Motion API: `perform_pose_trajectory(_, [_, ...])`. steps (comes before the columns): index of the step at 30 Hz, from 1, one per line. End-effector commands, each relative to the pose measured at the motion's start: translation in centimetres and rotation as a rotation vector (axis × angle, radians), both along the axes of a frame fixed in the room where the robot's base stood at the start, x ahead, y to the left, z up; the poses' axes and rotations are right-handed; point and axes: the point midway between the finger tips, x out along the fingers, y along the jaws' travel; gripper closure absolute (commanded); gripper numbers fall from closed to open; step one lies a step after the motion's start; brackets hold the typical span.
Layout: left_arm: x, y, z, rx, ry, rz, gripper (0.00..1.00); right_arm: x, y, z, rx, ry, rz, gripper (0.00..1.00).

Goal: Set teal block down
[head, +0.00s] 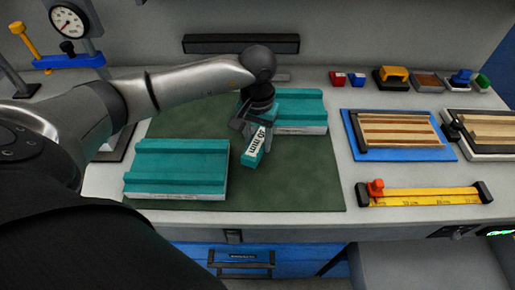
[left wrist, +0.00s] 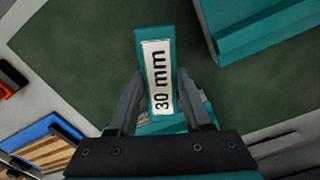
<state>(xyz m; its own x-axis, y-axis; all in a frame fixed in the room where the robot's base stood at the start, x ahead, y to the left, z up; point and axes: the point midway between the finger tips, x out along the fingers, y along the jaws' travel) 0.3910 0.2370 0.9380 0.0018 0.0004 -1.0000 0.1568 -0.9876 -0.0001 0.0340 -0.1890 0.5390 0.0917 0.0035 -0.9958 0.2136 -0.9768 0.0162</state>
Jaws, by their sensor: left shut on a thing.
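The teal block (head: 249,160) is a small bar with a white "30 mm" label. My left gripper (head: 256,124) is shut on it, over the green mat between two ribbed teal panels. In the left wrist view the block (left wrist: 140,45) lies between the fingers of my gripper (left wrist: 157,88), its label facing the camera. I cannot tell whether its lower end touches the mat. One teal panel (head: 180,165) lies at the left of the mat. The other teal panel (head: 300,108) lies behind the gripper, partly hidden by it. My right gripper is not in view.
The green mat (head: 290,185) is bare at the front, right of the left panel. A blue tray (head: 350,151) with wooden strips and a yellow ruler (head: 420,196) with a red slider lie to the right. A dial gauge stand (head: 70,22) is at the back left.

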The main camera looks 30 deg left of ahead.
Motion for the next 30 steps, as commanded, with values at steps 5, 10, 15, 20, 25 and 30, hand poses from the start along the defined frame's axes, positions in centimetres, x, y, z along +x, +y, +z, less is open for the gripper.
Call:
perform_pose_trajectory(5, [-0.1, -0.1, -2.8, -0.002, 0.005, 0.0, 1.0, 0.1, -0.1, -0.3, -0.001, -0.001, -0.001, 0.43])
perform_pose_trajectory(10, [0.0, 0.0, -3.8, 0.0, 0.0, 0.0, 1.0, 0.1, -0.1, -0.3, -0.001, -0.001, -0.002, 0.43])
perform_pose_trajectory(15, [0.0, 0.0, -3.7, 0.0, 0.0, 0.0, 1.0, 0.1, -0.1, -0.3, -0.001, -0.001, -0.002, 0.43])
perform_pose_trajectory(20, [0.0, 0.0, -4.2, 0.0, 0.001, 0.0, 0.5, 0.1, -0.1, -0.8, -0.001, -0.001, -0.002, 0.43])
perform_pose_trajectory(25, [-0.1, 0.0, -4.0, 0.0, 0.002, 0.0, 0.31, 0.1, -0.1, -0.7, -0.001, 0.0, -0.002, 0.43])
perform_pose_trajectory(30, [-0.1, 0.0, -4.0, 0.0, 0.002, 0.0, 0.21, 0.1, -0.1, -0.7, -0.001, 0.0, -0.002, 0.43])
